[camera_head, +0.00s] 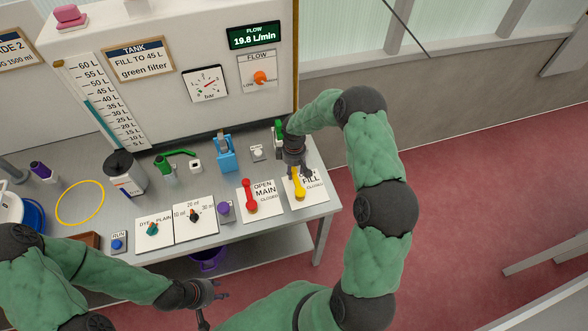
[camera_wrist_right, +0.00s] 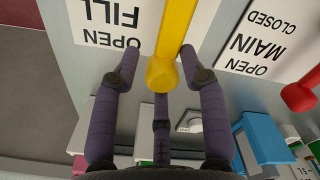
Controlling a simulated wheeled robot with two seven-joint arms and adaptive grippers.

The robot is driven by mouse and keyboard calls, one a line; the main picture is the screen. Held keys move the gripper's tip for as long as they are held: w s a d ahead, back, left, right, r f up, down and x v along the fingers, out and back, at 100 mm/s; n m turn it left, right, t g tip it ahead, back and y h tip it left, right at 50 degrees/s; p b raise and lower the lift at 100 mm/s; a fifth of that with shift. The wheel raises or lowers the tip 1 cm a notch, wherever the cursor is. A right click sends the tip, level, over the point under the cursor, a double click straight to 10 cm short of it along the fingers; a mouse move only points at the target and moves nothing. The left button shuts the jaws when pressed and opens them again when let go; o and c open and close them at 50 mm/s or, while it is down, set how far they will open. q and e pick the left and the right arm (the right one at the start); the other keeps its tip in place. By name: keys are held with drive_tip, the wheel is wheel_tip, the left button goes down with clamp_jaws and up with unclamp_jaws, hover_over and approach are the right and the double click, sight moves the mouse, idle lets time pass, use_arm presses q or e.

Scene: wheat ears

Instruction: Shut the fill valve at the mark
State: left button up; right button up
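The yellow fill valve lever (camera_head: 299,188) on the FILL plate (camera_head: 312,177) points away from the table's front edge. In the right wrist view its rounded yellow end (camera_wrist_right: 161,73) lies beside the word OPEN. My right gripper (camera_wrist_right: 160,85) is open, its fingers on both sides of that end, with no clear grip; in the head view it (camera_head: 296,170) hides part of the plate. The tank gauge (camera_head: 108,100) has a teal column reaching roughly 40 to 45 L, hard to read exactly. The flow display (camera_head: 253,36) reads 19.8 L/min. My left gripper (camera_head: 217,291) is near the table's front; its opening is unclear.
The red MAIN lever (camera_head: 250,195) stands left of the fill valve, pointing to OPEN. A purple knob (camera_head: 225,208), a blue object (camera_head: 224,155) and a green-handled valve (camera_head: 170,160) are further left. A sign (camera_head: 139,60) says fill to 45 L.

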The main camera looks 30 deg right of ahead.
clamp_jaws()
